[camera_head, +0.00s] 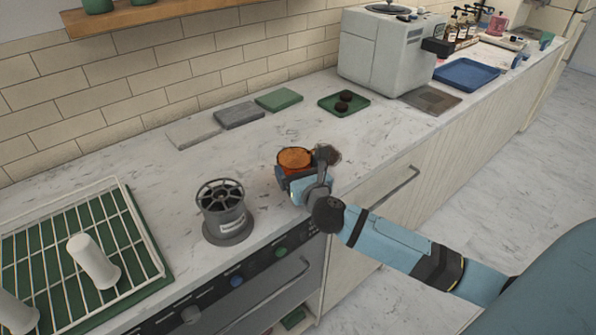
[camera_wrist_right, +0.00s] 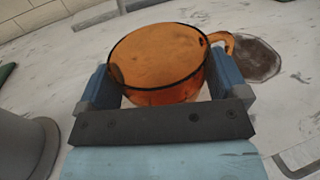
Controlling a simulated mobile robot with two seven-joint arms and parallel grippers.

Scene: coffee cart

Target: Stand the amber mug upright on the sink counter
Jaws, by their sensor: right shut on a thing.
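The amber mug (camera_head: 295,158) is a see-through orange cup, upright with its open rim facing up, at the marble counter (camera_head: 262,144). My right gripper (camera_head: 293,173) is shut on it. In the right wrist view the mug (camera_wrist_right: 160,58) sits between the two blue-grey fingers of the gripper (camera_wrist_right: 168,85), with its handle at the upper right. The gripper hides the mug's base, so I cannot tell whether it touches the counter. My left gripper is not in view.
A grey round device (camera_head: 224,212) stands left of the mug. A wire rack (camera_head: 60,222) with white cups on a green mat lies further left. Folded cloths (camera_head: 240,115), a green tray (camera_head: 334,108) and a coffee machine (camera_head: 385,50) stand behind. A dark stain marks the counter beside the mug.

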